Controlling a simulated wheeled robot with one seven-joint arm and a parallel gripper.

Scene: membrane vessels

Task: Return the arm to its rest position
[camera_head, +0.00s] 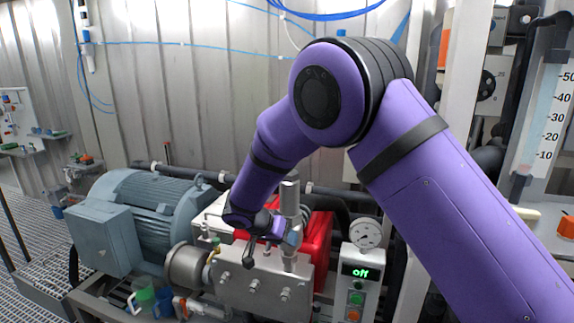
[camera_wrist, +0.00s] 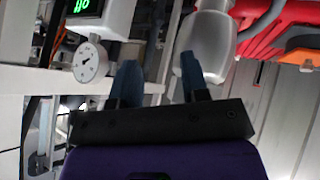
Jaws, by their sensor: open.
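My purple arm (camera_head: 425,165) reaches from the lower right up to a bent elbow and down to the pump unit at the centre in the head view. My gripper (camera_head: 292,238) is at its far end, in front of the upright metal cylinder, small and partly hidden. In the wrist view, my gripper (camera_wrist: 160,80) shows two blue fingers spread apart with nothing between them. A rounded grey metal part (camera_wrist: 208,45) lies just beyond the right finger; I cannot tell whether they touch.
A grey-blue motor (camera_head: 150,210) and a steel block (camera_head: 262,288) stand around the gripper. A control box (camera_head: 360,285) reads "off", with a round gauge (camera_head: 365,233) above it. A red housing (camera_head: 318,240) is behind.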

